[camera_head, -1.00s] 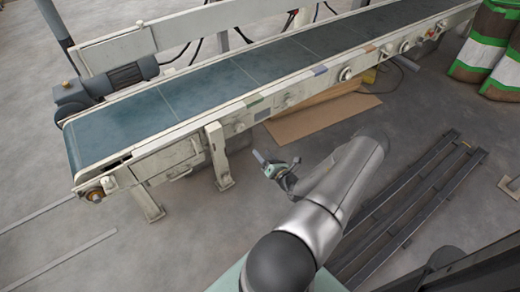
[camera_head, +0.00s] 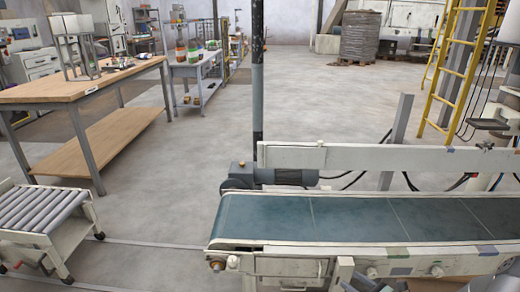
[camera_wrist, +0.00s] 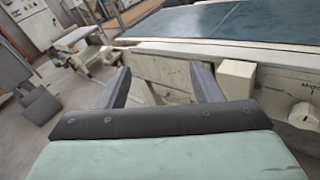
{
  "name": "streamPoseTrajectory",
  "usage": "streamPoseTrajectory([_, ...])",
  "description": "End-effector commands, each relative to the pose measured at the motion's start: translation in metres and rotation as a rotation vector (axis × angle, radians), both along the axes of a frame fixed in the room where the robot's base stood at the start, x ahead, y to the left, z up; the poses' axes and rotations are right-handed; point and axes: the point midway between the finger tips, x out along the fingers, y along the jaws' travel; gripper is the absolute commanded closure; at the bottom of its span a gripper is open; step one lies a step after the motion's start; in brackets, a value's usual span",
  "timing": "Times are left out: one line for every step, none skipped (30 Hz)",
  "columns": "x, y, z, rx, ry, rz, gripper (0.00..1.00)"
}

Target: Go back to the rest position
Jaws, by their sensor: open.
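My gripper (camera_wrist: 160,88) shows in the wrist view with its two dark fingers spread apart and nothing between them. It faces the pale side frame of the conveyor (camera_wrist: 160,70), which stands beyond the fingertips; I cannot tell the exact gap. In the head view, the conveyor's dark green belt (camera_head: 350,218) lies at the lower right and is empty.
A roller cart (camera_head: 45,215) stands at the left of the conveyor. A wooden workbench (camera_head: 85,92) is behind it, and a dark post (camera_head: 257,90) rises behind the belt. A yellow ladder (camera_head: 455,75) is at the right. Open floor lies in the middle.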

Motion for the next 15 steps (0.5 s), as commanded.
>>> streamPoseTrajectory([0.002,0.029,0.044,-0.097,-0.013,0.142,0.41])
streamPoseTrajectory([0.001,0.045,0.061,-0.151,-0.021,0.223,0.41])
streamPoseTrajectory([-0.003,0.067,0.084,-0.225,-0.032,0.333,0.41])
streamPoseTrajectory([-0.008,0.083,0.100,-0.283,-0.044,0.417,0.41])
streamPoseTrajectory([-0.013,0.098,0.117,-0.340,-0.057,0.498,0.41])
streamPoseTrajectory([-0.021,0.117,0.137,-0.415,-0.074,0.607,0.41])
streamPoseTrajectory([-0.028,0.130,0.152,-0.473,-0.089,0.687,0.41])
streamPoseTrajectory([-0.036,0.142,0.167,-0.530,-0.106,0.765,0.41])
streamPoseTrajectory([-0.047,0.158,0.186,-0.605,-0.129,0.869,0.41])
streamPoseTrajectory([-0.056,0.167,0.201,-0.663,-0.149,0.945,0.41])
streamPoseTrajectory([-0.065,0.177,0.214,-0.720,-0.169,1.019,0.41])
streamPoseTrajectory([-0.078,0.188,0.233,-0.796,-0.199,1.117,0.41])
streamPoseTrajectory([-0.087,0.195,0.246,-0.854,-0.223,1.189,0.41])
streamPoseTrajectory([-0.097,0.201,0.259,-0.912,-0.248,1.259,0.41])
streamPoseTrajectory([-0.110,0.209,0.277,-0.988,-0.285,1.351,0.41])
